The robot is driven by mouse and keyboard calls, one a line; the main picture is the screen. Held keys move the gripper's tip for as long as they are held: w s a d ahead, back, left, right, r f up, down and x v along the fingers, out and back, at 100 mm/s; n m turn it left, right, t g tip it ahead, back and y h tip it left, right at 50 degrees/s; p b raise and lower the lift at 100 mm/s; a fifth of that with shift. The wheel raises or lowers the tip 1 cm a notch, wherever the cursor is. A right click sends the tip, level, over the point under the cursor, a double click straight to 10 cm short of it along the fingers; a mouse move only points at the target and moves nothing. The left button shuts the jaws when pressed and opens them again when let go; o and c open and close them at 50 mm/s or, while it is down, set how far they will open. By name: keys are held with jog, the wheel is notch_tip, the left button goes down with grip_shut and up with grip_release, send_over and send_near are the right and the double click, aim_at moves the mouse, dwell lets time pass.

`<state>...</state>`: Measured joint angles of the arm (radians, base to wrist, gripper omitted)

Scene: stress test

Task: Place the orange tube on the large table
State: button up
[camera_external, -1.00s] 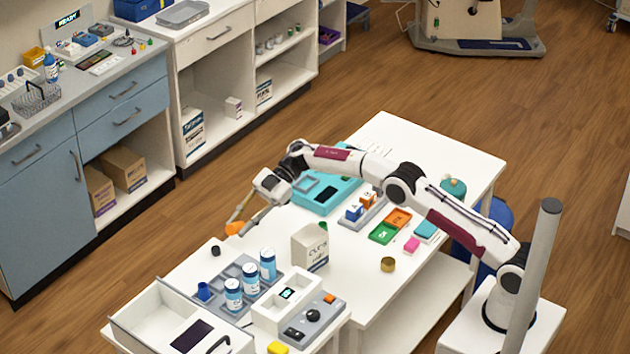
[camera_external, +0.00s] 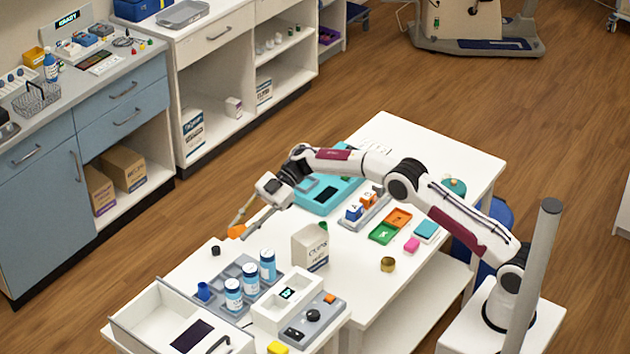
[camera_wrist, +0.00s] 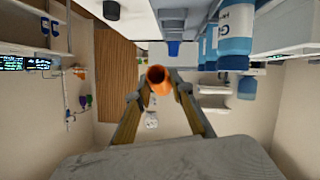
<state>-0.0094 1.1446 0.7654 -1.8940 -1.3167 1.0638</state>
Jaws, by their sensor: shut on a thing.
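My gripper (camera_external: 241,229) is over the left edge of the large white table (camera_external: 455,160) in the external view. Its two fingers are shut on an orange tube (camera_external: 236,232). In the wrist view the tube (camera_wrist: 157,77) sits between the fingertips (camera_wrist: 160,88), with its round open end facing the camera. In the external view most of the tube is small and partly hidden by the fingers. I cannot tell for sure whether it touches the tabletop.
Near the gripper stand a small black cap (camera_external: 216,250), a grey tray (camera_external: 232,272) with blue-and-white bottles (camera_external: 267,264), and a white carton (camera_external: 311,247). A teal case (camera_external: 345,190) lies behind. Bare tabletop shows between the gripper and the carton.

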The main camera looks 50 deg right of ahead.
send_over(245, 259)
jog(key=shift+s+f, duration=0.1)
jog(key=shift+f, duration=2.05)
jog(key=shift+f, duration=2.3)
jog(key=shift+f, duration=0.2)
jog(key=o, duration=1)
jog(key=shift+d, duration=0.1)
jog(key=shift+v, duration=0.9)
jog(key=shift+f+v, duration=0.15)
jog(key=shift+v, duration=1.3)
jog(key=shift+f+v, duration=0.1)
jog(key=shift+v, duration=1.4)
